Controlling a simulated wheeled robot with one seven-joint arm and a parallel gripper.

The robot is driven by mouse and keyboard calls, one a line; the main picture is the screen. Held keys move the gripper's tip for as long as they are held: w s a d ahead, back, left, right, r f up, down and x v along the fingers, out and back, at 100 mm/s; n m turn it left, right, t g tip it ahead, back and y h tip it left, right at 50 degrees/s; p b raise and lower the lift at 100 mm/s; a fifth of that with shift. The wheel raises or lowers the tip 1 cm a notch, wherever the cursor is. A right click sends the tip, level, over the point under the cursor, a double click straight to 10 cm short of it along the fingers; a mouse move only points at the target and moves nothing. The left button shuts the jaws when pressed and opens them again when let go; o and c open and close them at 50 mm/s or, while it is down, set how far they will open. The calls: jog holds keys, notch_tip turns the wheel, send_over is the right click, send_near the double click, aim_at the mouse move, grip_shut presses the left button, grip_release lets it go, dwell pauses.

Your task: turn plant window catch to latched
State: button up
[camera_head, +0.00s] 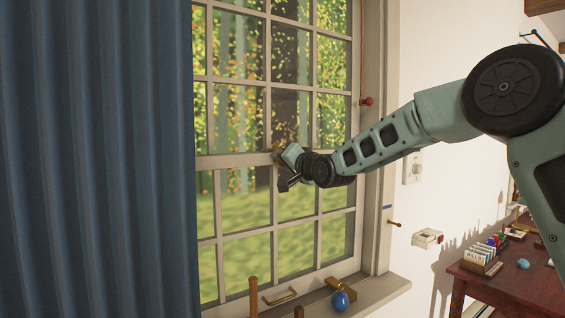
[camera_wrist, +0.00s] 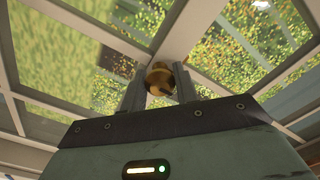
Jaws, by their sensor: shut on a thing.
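The window (camera_head: 232,163) has white bars and a meeting rail across its middle. The window catch (camera_wrist: 160,80) is a round brass piece on the window frame, seen in the wrist view between my fingers. My gripper (camera_wrist: 159,88) is shut on it, with one grey finger on each side. In the head view my gripper (camera_head: 281,168) is at the meeting rail, and my wrist hides most of the catch. I cannot tell from these frames which way the catch is turned.
A blue curtain (camera_head: 95,160) hangs at the left. The sill (camera_head: 380,291) holds a blue ball (camera_head: 340,301) and brass fittings. A red knob (camera_head: 367,101) is on the right frame. A wooden desk (camera_head: 510,287) with small items stands at the right.

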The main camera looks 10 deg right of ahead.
jog(key=o, duration=1)
jog(key=b+v, duration=0.2)
jog(key=v, duration=1.5)
jog(key=shift+s+b, duration=0.2)
jog(key=shift+b, duration=0.15)
jog(key=s+a+f+n+g+h, duration=0.1)
jog(key=s+a+f+n+g, duration=0.25)
jog(key=s+a+f, duration=0.45)
jog(key=s+a+f+n+g+h, duration=0.1)
jog(key=s+a+f+n+g, duration=0.15)
jog(key=s+f+g, duration=0.55)
jog(key=s+f+n+g+h, duration=0.1)
jog(key=s+f+n+g, duration=0.1)
jog(key=s+f, duration=0.2)
jog(key=s+f+n+g+h, duration=0.1)
jog(key=s+f, duration=0.3)
jog(key=s, duration=0.6)
jog(key=s+f+n+g+h, duration=0.1)
jog(key=s+f+n+g, duration=0.1)
jog(key=s+f+n, duration=0.2)
jog(key=shift+s+a+f+g, duration=0.1)
jog(key=shift+s+a+g, duration=0.1)
jog(key=shift+s, duration=0.65)
jog(key=shift+s+a+f+g, duration=0.1)
jog(key=shift+s+a+g, duration=0.1)
jog(key=shift+s, duration=0.65)
